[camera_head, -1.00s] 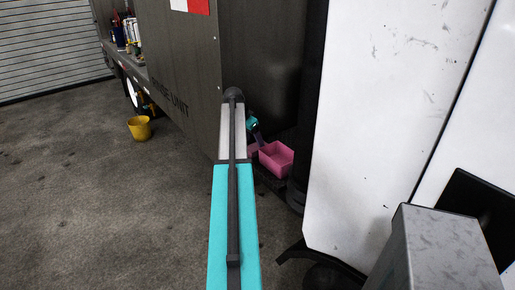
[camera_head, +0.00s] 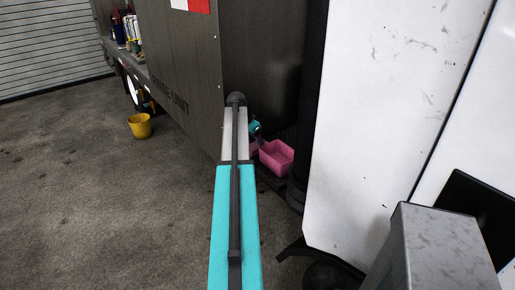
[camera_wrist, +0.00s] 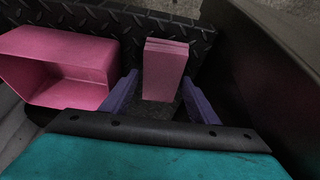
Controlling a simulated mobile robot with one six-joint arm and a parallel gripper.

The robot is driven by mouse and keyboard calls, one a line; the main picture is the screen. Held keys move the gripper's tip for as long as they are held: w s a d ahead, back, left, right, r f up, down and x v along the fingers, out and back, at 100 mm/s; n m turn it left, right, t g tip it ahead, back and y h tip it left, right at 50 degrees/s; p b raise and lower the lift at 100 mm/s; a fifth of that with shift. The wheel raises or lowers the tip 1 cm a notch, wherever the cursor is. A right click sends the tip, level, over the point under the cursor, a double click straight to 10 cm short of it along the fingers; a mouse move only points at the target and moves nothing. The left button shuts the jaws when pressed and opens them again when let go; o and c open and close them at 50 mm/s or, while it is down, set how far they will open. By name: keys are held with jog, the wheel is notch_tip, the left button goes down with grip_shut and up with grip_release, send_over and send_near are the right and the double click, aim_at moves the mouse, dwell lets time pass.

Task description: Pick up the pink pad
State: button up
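The pink pad (camera_wrist: 165,70) is a pink block in the wrist view, lying on a black diamond-plate surface. My gripper (camera_wrist: 161,88) is open, with one purple finger on each side of the pad's near part. Small gaps show between the pad and the fingers, and I cannot tell whether either touches it. In the head view my arm hides most of the gripper, and only a sliver of pink that may be the pad shows beside the bin.
An open pink bin (camera_head: 277,158) stands just right of the pad in the head view; in the wrist view the bin (camera_wrist: 62,62) is close on the left. A dark wall (camera_wrist: 250,85) rises close on the right. A yellow bucket (camera_head: 140,126) stands on open floor.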

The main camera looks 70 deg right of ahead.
aim_at(256, 145)
jog(key=c, duration=0.7)
jog(key=shift+o, duration=0.2)
jog(key=shift+r, duration=0.2)
jog(key=shift+r+b, duration=0.7)
jog(key=shift+r, duration=0.7)
jog(key=w+a+b, duration=0.2)
jog(key=w+a, duration=0.2)
jog(key=a, duration=0.3)
jog(key=w+a+b, duration=0.1)
jog(key=w+a, duration=0.4)
jog(key=a, duration=0.3)
jog(key=shift+a+r+b, duration=0.2)
jog(key=shift+a+b, duration=0.1)
jog(key=shift+b, duration=0.1)
